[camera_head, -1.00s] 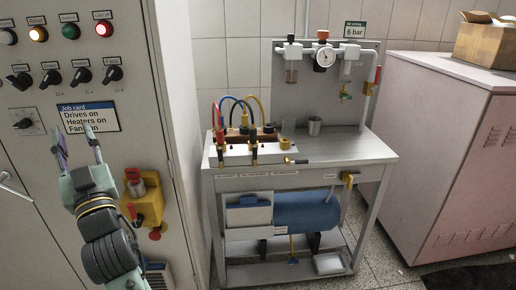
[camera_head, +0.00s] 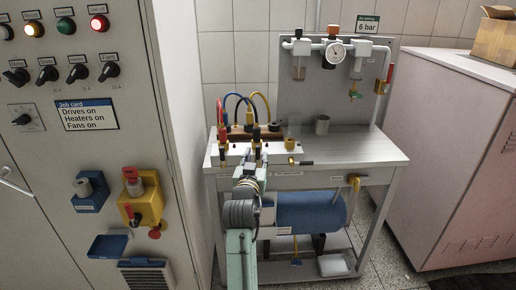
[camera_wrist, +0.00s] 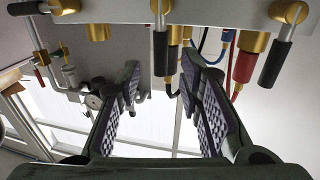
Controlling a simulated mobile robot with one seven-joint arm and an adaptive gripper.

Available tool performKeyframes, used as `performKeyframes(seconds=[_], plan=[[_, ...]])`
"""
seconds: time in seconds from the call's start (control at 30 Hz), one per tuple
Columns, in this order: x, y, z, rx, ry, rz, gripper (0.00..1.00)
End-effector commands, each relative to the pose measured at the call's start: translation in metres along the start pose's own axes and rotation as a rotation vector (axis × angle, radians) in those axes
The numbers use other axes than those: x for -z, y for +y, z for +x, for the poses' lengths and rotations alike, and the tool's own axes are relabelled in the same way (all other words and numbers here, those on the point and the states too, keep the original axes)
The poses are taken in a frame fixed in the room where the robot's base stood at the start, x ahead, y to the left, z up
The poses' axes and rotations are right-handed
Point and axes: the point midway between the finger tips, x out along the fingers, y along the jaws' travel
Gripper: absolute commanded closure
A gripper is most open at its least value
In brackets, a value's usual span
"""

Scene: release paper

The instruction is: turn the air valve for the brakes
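A white manifold block (camera_head: 284,148) stands on the bench's left front, with several brass valves, black levers and red, blue, black and yellow hoses. Its small labels are unreadable, so I cannot tell which valve is for the brakes. One brass valve (camera_head: 291,161) at the right end has its lever pointing right. My gripper (camera_head: 253,156) is at the manifold's front, partly hiding its middle. In the wrist view my gripper (camera_wrist: 162,78) is open, its padded fingers spread below the valves. A black lever (camera_wrist: 160,55) hangs near the gap; contact cannot be told.
The control cabinet (camera_head: 60,150) stands left, with a yellow switch box (camera_head: 150,200) projecting. A gauge (camera_head: 334,52) and pipes are on the back panel. The bench top's right side (camera_head: 365,147) is clear. A grey cabinet (camera_head: 440,150) stands right.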

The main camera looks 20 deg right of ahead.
Motion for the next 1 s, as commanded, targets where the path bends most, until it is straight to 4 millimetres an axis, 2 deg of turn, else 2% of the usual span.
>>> performKeyframes(seconds=[0.1, 0.3, 0.67, 1.0], plan=[[0.002, 0.000, 0.022, 0.000, 0.000, -0.001, 0.67], [0.001, -0.001, 0.042, 0.001, 0.000, 0.000, 0.67], [0.000, -0.001, 0.046, 0.002, 0.001, 0.000, 0.68], [0.000, -0.001, 0.046, 0.002, 0.001, 0.000, 0.90]])
